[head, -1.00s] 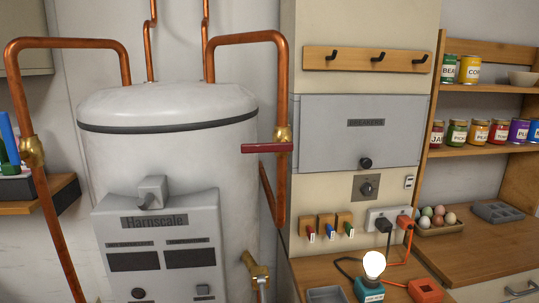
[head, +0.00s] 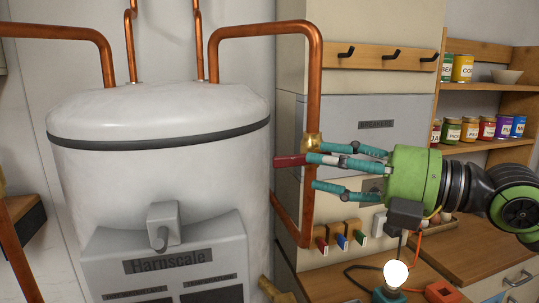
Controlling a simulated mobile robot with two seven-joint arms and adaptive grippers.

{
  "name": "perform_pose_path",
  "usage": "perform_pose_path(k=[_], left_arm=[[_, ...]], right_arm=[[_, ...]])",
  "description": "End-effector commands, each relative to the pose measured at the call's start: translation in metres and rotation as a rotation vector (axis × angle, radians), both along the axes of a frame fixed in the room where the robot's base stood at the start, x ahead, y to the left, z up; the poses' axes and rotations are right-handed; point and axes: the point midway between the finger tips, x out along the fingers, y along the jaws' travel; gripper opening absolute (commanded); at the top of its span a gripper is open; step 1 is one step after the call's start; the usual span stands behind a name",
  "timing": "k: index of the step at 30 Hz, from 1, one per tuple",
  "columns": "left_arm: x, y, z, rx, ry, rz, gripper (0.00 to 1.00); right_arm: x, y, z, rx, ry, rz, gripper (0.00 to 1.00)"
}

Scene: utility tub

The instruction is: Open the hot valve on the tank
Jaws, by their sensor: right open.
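The white tank (head: 160,165) stands at the left, with copper pipes on top. The brass valve (head: 312,142) sits on the copper pipe at the tank's right side. Its red lever handle (head: 289,161) points left, across the pipe. My right gripper (head: 312,168) comes in from the right with its teal fingers open. Its fingertips are at the pipe, close to the valve and the right end of the red handle. I cannot tell whether they touch it. My left gripper is not in view.
A grey breaker panel (head: 408,112) and a hook rail (head: 385,56) are on the wall behind the gripper. A lit bulb (head: 396,273) stands on the wooden counter (head: 340,283) below. Shelves with cans (head: 487,128) are at the right.

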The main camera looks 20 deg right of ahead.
Motion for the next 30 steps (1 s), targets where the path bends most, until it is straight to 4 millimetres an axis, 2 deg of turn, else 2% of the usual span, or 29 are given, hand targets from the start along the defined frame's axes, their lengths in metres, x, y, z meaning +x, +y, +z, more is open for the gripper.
perform_pose_path(k=[4,9,15,21,29,30], left_arm=[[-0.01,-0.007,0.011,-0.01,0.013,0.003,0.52],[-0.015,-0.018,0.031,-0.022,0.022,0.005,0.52],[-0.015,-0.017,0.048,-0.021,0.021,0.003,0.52],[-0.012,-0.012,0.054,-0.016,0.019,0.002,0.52],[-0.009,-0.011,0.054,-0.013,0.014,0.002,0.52],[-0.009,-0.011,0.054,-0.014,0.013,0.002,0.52]], right_arm=[[0.006,0.005,0.004,-0.007,0.005,-0.005,0.52],[0.019,0.021,0.006,-0.003,0.004,0.0,0.52],[0.037,0.039,0.005,-0.002,0.004,-0.001,0.52],[0.047,0.05,0.001,-0.004,0.004,-0.002,0.52],[0.048,0.05,-0.001,-0.005,0.003,-0.004,0.52],[0.048,0.05,-0.001,-0.005,0.003,-0.004,0.44]])
